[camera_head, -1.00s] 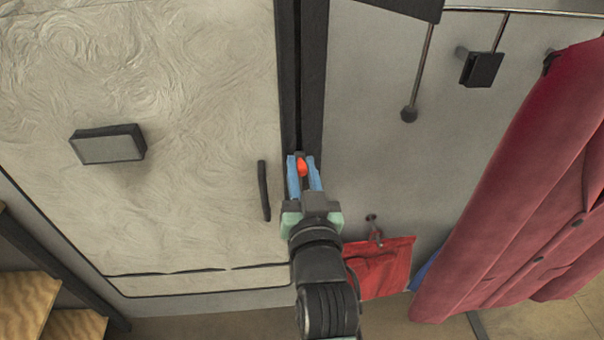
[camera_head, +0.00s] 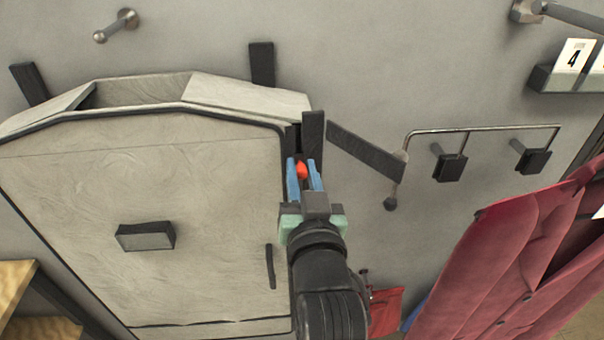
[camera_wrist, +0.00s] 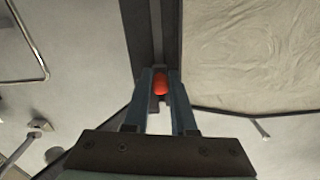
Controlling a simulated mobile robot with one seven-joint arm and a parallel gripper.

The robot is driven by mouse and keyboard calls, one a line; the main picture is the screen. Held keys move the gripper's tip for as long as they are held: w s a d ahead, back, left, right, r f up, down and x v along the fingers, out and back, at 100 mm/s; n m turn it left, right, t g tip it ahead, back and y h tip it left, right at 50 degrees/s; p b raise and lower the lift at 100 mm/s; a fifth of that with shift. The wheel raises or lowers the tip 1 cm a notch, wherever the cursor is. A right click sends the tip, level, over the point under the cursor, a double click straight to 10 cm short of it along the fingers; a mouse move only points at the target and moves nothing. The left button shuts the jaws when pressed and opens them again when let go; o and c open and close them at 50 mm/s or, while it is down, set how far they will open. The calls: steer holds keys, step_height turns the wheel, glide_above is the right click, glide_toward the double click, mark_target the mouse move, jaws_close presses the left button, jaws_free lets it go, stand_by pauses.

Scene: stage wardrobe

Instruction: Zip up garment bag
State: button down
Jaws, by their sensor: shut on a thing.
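The garment bag (camera_head: 90,200) is a large cream panel with black edging, hanging against the grey wall at the left of the head view. A dark zip track (camera_head: 313,130) runs along its right edge. My gripper (camera_head: 303,168) is shut on a small red-orange zip pull (camera_head: 301,171) near the upper right corner of the bag. In the wrist view the zip pull (camera_wrist: 160,82) sits between my blue fingertips (camera_wrist: 160,88), with the dark track (camera_wrist: 152,35) running on beyond it. The bag's cream face (camera_wrist: 250,60) fills the right of that view.
A dark strap (camera_head: 365,151) slants away right of the track. A metal rail with black blocks (camera_head: 448,164) is on the wall. Maroon garments (camera_head: 500,240) hang at the right, with a red cloth (camera_head: 385,308) below. Wooden steps (camera_head: 15,285) stand at lower left.

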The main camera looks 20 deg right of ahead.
steer(key=shift+a+r, duration=0.1)
steer(key=shift+r, duration=0.25)
steer(key=c, duration=0.9)
jaws_free()
steer(key=shift+o, duration=0.7)
steer(key=shift+f, duration=0.15)
steer(key=shift+s, duration=0.1)
steer(key=shift+s+f, duration=0.15)
steer(key=shift+s, duration=0.15)
steer(key=v, duration=1.2)
steer(key=shift+a+p, duration=0.15)
steer(key=shift+p, duration=0.25)
